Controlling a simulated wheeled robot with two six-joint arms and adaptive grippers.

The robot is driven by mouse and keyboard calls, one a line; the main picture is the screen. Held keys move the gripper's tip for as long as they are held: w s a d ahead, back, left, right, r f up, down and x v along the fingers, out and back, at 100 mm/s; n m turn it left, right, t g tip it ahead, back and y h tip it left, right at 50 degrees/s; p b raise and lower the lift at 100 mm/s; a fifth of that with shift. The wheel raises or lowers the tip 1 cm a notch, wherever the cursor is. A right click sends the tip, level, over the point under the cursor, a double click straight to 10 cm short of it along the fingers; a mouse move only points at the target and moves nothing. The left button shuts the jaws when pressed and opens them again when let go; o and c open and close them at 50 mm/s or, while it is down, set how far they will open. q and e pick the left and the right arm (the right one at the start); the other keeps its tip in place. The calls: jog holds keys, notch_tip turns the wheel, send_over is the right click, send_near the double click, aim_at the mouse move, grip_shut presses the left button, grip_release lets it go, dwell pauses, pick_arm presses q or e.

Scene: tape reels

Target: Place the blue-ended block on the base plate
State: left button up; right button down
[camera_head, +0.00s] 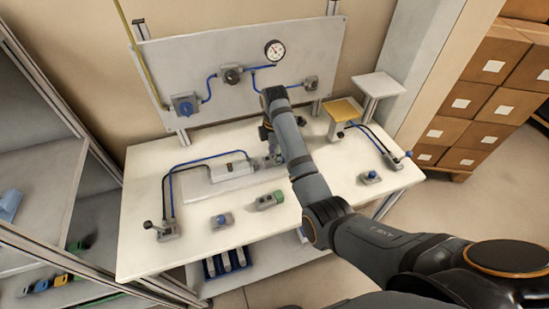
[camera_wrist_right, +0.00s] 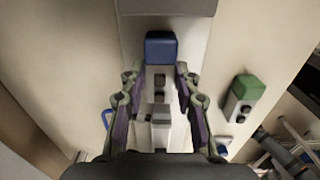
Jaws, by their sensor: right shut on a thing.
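The blue-ended block (camera_wrist_right: 161,48) is between the fingers of my right gripper (camera_wrist_right: 157,75) in the right wrist view. Its blue end points away from the wrist, and its pale body has dark round buttons. The gripper is shut on it. In the head view my right gripper (camera_head: 270,148) is over the right end of the pale base plate (camera_head: 200,190), where the arm largely hides the block. Whether the block touches the plate cannot be told. A grey-white unit (camera_head: 232,170) sits on the plate. My left gripper is not in view.
A green-ended block (camera_head: 268,201) lies in front of the plate; it also shows in the wrist view (camera_wrist_right: 243,97). Small blue-knobbed devices (camera_head: 222,220) (camera_head: 370,177) and a lever device (camera_head: 165,231) with hoses stand on the table. A yellow-topped stand (camera_head: 344,109) is at right.

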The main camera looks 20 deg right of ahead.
jog(key=shift+s+d+r, duration=0.1)
jog(key=shift+s+r, duration=0.05)
jog(key=shift+s, duration=0.05)
jog(key=c, duration=1)
grip_release()
jog(key=shift+f, duration=0.2)
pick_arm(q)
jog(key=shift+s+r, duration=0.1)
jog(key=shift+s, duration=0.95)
pick_arm(e)
jog(key=shift+r, duration=0.1)
notch_tip(320, 180, up, 3)
jog(key=shift+w+f, duration=0.1)
jog(key=shift+f, duration=0.1)
pick_arm(q)
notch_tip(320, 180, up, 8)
jog(key=p, duration=0.8)
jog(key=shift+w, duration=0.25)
pick_arm(e)
notch_tip(320, 180, up, 10)
jog(key=shift+f, duration=0.15)
